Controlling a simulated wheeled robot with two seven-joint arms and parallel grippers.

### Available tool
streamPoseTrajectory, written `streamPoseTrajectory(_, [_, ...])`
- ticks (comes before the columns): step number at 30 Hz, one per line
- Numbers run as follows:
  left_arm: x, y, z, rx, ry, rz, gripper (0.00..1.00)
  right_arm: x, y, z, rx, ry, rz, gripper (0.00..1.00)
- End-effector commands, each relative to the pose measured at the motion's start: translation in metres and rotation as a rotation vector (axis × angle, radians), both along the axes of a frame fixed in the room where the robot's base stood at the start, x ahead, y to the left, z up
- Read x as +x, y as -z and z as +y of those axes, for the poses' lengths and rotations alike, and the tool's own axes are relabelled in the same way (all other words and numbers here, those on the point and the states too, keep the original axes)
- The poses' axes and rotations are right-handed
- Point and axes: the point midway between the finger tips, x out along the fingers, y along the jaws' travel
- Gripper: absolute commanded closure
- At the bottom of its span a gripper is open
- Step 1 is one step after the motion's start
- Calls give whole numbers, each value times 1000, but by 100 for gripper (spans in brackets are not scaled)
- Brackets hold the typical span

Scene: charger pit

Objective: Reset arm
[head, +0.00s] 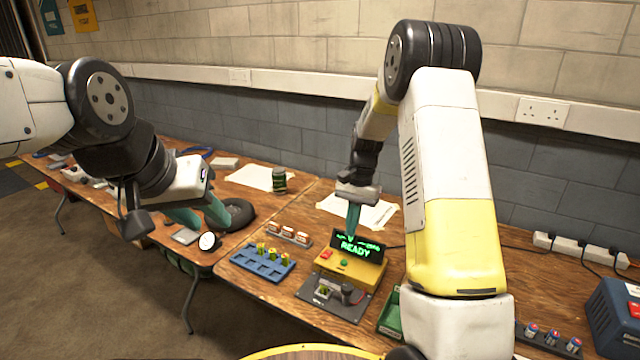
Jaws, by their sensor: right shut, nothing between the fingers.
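My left gripper (205,222) hangs at the left of the head view, above the left part of the bench. Its two teal fingers are spread with a gap between them, and nothing shows in the gap. My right gripper (353,222) points down near the middle, its teal fingers together and empty. Its tips are just above or behind the yellow charger (350,270), whose dark display (357,247) reads READY in green. I cannot tell whether the tips touch the display.
A blue tray (240,266) holds several yellow-green cells. White-and-orange items (288,234) stand behind it. A green bin (389,318) is partly hidden by my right arm. A can (279,179), paper (252,176), a black round object (238,213) and a blue box (612,318) are also on the bench.

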Motion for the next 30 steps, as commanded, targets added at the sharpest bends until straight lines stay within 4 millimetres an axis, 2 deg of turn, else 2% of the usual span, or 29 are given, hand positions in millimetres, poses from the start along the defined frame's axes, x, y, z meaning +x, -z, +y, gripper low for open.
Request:
streamPoseTrajectory(1, [0, 0, 0, 0, 0, 0, 64, -5, -22, 0, 11, -13, -37, 100])
streamPoseTrajectory(6, [0, 0, 0, 0, 0, 0, 64, -38, -94, -1, 44, -98, -176, 100])
streamPoseTrajectory(12, [0, 0, 0, 0, 0, 0, 64, -93, -161, -2, 59, -213, -346, 100])
streamPoseTrajectory(15, [0, 0, 0, 0, 0, 0, 64, -124, -186, -2, 55, -271, -432, 100])
streamPoseTrajectory(19, [0, 0, 0, 0, 0, 0, 64, -166, -209, -2, 38, -350, -543, 100])
streamPoseTrajectory(24, [0, 0, 0, 0, 0, 0, 64, -216, -223, -1, -2, -444, -674, 100])
streamPoseTrajectory(30, [0, 0, 0, 0, 0, 0, 64, -249, -224, -1, -44, -513, -765, 100])
